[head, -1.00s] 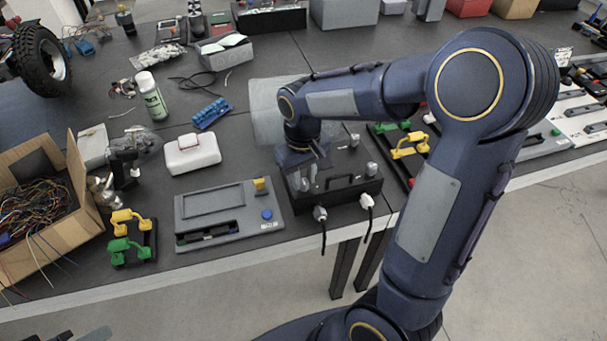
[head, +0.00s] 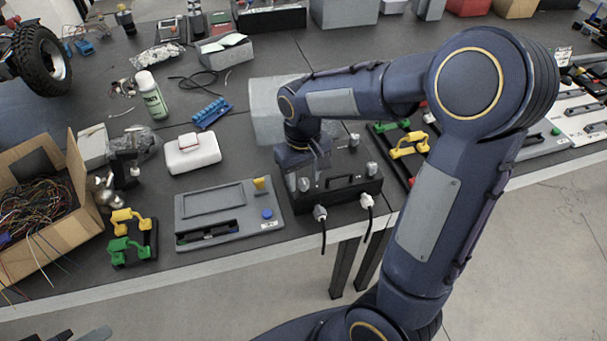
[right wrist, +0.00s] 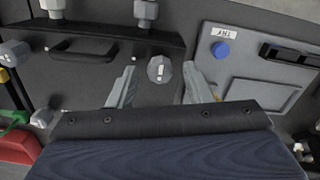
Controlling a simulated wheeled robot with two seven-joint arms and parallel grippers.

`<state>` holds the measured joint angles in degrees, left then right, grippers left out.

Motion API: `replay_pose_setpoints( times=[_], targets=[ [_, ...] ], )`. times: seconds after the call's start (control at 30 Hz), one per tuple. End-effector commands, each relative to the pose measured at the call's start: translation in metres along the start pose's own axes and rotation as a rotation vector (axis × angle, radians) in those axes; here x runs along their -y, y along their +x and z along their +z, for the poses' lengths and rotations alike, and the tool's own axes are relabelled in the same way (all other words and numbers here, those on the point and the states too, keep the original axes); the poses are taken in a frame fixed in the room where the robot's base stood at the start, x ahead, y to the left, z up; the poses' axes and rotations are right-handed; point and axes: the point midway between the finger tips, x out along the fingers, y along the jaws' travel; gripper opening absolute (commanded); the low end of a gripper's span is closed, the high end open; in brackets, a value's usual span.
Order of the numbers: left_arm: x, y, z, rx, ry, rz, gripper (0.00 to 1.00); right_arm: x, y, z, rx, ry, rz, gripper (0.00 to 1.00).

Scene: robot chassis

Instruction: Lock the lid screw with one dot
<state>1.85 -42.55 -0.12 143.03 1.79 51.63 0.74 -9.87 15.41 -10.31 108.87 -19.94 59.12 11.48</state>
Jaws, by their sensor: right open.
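The black chassis (head: 345,199) sits at the table's front edge, with a handle and several light grey screw knobs on its lid. In the right wrist view, a grey screw knob (right wrist: 162,68) with a white mark lies between the fingers of my right gripper (right wrist: 159,75). I cannot surely read the mark as one dot. The fingers are open, one on each side of the knob with visible gaps. Other knobs (right wrist: 147,10) stand near the lid handle (right wrist: 82,50). In the head view, my right gripper (head: 309,172) is over the chassis's left part. My left gripper is not in view.
A grey panel (head: 228,229) with a blue button lies just left of the chassis. A rack (head: 404,150) with yellow and green parts stands to its right. A white case (head: 191,153) is at back left. Two cables hang off the chassis front.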

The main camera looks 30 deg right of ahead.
Motion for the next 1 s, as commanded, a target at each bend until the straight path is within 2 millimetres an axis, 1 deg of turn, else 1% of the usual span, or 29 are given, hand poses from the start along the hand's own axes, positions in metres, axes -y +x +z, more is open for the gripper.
replay_pose_setpoints(
  times=[0.07, 0.17, 0.4, 0.5, 0.67, 1.0],
  targets=[
    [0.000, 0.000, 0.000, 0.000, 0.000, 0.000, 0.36, 0.000, -0.003, 0.000, -0.001, 0.000, 0.000, 0.45],
    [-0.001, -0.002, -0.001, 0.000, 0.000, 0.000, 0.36, 0.000, -0.014, -0.001, -0.004, 0.000, 0.000, 0.45],
    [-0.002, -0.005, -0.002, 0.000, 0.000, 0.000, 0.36, 0.000, -0.056, -0.001, -0.005, 0.000, -0.001, 0.45],
    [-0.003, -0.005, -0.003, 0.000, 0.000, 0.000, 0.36, 0.000, -0.069, -0.001, -0.003, 0.000, -0.001, 0.45],
    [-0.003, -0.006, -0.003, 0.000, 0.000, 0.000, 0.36, 0.000, -0.078, 0.000, -0.001, 0.000, -0.001, 0.45],
    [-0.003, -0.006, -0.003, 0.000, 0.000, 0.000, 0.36, 0.000, -0.078, 0.000, 0.000, 0.000, 0.000, 0.45]
  ],
)
